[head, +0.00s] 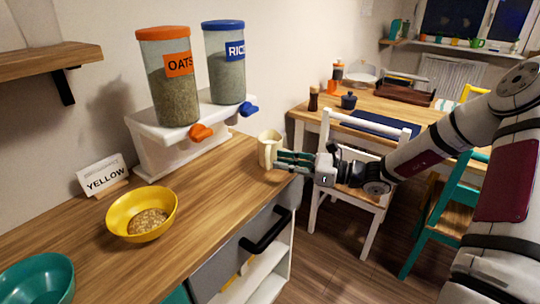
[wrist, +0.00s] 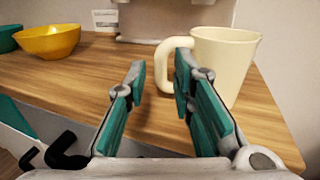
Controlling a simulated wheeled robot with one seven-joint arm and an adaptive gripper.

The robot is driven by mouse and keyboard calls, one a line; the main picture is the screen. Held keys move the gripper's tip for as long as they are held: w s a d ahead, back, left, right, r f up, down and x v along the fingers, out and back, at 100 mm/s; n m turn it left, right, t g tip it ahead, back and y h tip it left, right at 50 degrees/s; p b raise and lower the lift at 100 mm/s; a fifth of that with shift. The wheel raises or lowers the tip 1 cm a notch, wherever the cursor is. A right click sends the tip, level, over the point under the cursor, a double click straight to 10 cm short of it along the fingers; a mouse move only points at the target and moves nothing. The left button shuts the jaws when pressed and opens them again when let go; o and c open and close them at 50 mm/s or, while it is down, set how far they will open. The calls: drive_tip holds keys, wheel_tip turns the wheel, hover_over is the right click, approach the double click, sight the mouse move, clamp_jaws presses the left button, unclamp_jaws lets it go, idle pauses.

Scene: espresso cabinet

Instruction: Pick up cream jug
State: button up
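The cream jug (head: 268,149) stands upright on the wooden counter near its far right corner in the head view. It is a plain cream vessel, and in the wrist view the jug (wrist: 228,60) has its handle on the left side. My gripper (head: 279,160) reaches in from the right, close to the jug. In the wrist view my gripper (wrist: 158,78) has its teal-padded fingers apart with nothing between them. The right finger overlaps the jug's handle in the picture; I cannot tell whether they touch. The left finger is well left of the handle.
A yellow bowl (head: 142,214) with oats and a teal bowl (head: 38,280) sit on the counter (head: 190,235). A white dispenser stand (head: 150,147) with oats and rice containers is behind. A white chair (head: 350,205) stands beyond the counter's end. A black drawer handle (head: 266,232) juts out in front.

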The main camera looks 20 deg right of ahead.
sight(267, 159)
drive_tip(key=x, duration=0.5)
drive_tip(key=shift+w+f+b, duration=0.1)
drive_tip(key=shift+b, duration=0.3)
drive_tip(key=shift+c, duration=0.3)
clamp_jaws()
